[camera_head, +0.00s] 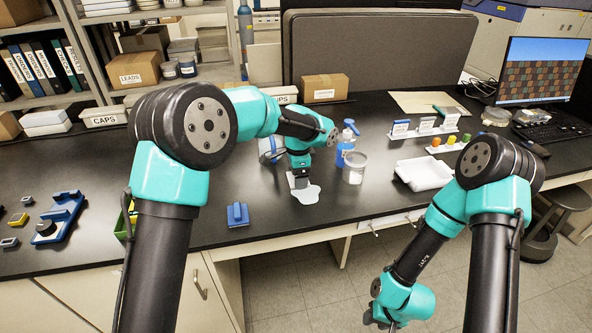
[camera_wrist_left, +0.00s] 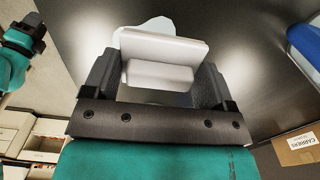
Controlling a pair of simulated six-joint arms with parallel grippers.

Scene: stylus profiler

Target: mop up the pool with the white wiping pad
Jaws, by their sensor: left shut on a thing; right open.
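The pool (camera_head: 309,196) is a pale, irregular puddle on the black bench top near its front edge. My left gripper (camera_head: 299,180) is over the pool's back side, pointing down. In the left wrist view my left gripper (camera_wrist_left: 158,80) is shut on the white wiping pad (camera_wrist_left: 165,48), which lies between its two dark fingers. The pool (camera_wrist_left: 155,24) shows just past the pad's edge there. Whether the pad touches the bench is hard to tell. My right gripper (camera_head: 377,318) is open and empty, low in front of the bench and partly in view.
A blue pump bottle (camera_head: 346,145) and a clear jar (camera_head: 355,168) stand close right of my left gripper. A white tray (camera_head: 424,174) lies further right. A blue block (camera_head: 238,214) sits left of the pool. Bare bench lies between block and pool.

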